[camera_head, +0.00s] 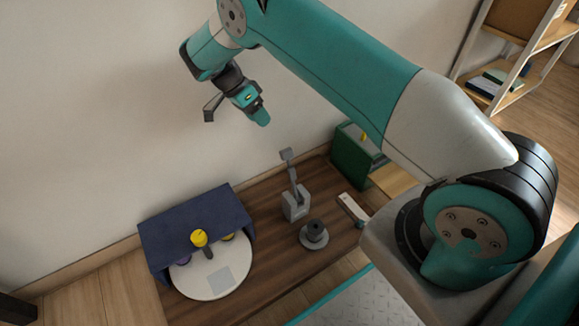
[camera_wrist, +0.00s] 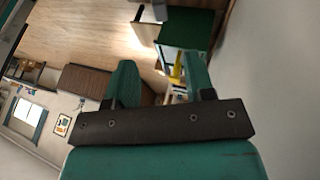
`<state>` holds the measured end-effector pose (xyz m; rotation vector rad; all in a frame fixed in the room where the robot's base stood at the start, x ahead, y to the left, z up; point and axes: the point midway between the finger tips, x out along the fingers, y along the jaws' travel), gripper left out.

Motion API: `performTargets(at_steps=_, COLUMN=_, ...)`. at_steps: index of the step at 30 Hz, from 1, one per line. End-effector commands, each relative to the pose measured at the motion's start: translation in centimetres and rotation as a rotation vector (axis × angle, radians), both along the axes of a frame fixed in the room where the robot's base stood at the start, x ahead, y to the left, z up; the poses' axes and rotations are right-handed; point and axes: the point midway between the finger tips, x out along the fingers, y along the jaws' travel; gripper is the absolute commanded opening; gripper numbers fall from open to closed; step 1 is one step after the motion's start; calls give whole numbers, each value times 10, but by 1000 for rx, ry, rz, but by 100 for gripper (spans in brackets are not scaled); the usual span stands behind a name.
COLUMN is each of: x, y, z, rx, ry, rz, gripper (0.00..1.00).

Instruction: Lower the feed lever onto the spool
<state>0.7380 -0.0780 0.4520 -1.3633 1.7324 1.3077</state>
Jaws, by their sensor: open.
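The feed lever (camera_head: 292,178) is a grey arm with a block-like end, standing raised and nearly upright from a grey base block (camera_head: 296,207) on the wooden table. The spool (camera_head: 314,229) is a dark cylinder on a round grey flange, just right of and in front of that block; the lever is apart from it. My gripper (camera_head: 236,113) is open and empty, high above the table and up to the left of the lever. Its two green fingers show spread apart in the wrist view (camera_wrist: 160,78). I cannot make out the lever or spool in the wrist view.
A white round disc (camera_head: 205,282) with a yellow-topped post (camera_head: 199,239) sits in a navy housing (camera_head: 195,217) at left. A green box (camera_head: 352,158) stands behind right, and a pale bar (camera_head: 351,208) lies right of the spool. The wall is close behind the table.

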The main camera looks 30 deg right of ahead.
Motion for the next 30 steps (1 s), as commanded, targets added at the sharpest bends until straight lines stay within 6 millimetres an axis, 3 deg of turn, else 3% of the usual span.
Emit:
performTargets(at_steps=5, x=-7, y=-9, z=-22, rx=-3, ry=2, rz=-5, gripper=49)
performTargets(at_steps=21, x=-45, y=-54, z=-126, rx=-1, ry=3, rz=-4, gripper=49)
performTargets(at_steps=30, x=-54, y=-65, z=-149, rx=-1, ry=0, rz=-2, gripper=49)
